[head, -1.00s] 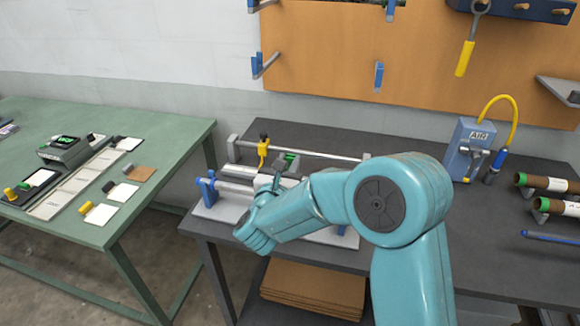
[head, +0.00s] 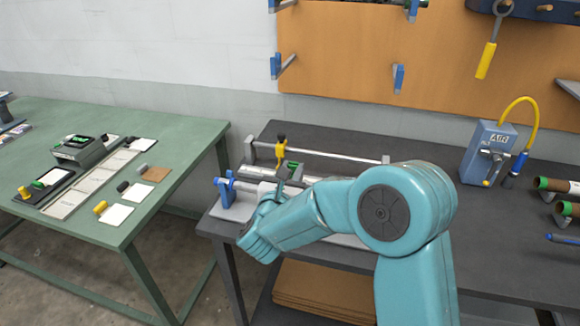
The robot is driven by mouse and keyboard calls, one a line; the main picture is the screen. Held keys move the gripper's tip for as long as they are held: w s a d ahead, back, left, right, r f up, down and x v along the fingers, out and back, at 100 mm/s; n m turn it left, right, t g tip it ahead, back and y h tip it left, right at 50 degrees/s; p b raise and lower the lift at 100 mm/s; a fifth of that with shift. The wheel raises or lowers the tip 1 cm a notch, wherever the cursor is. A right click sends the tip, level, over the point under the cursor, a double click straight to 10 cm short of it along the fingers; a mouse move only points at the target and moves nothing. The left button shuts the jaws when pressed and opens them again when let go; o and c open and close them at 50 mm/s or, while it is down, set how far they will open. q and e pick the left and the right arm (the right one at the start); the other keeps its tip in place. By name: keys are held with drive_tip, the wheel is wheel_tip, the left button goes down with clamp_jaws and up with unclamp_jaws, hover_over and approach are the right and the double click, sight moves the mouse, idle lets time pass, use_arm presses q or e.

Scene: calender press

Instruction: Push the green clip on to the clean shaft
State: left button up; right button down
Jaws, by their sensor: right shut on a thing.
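The green clip (head: 294,166), small and partly dark, shows just beyond my right gripper (head: 280,181). The gripper is shut on it; its jaws are small and partly hidden by my wrist. The clip is between the back shaft (head: 330,154) and the front shaft (head: 250,187) in the picture. I cannot tell whether it touches a shaft. The front shaft is silver, lies on a blue stand (head: 225,186), and is largely hidden behind my right arm. Which shaft is the clean one is not clear. My left gripper is not in view.
A blue air unit (head: 487,152) with a yellow hose stands at the right on the dark bench (head: 430,150). A green table (head: 180,135) with cards stands at the left. Brown rolls lie at the far right.

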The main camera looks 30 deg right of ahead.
wheel_tip(320, 180, down, 5)
drive_tip(key=b, duration=0.4)
idle(0.3)
drive_tip(key=c, duration=1.5)
unclamp_jaws()
drive_tip(key=c, duration=0.3)
drive_tip(key=shift+f+b, duration=0.6)
drive_tip(key=shift+b, duration=0.45)
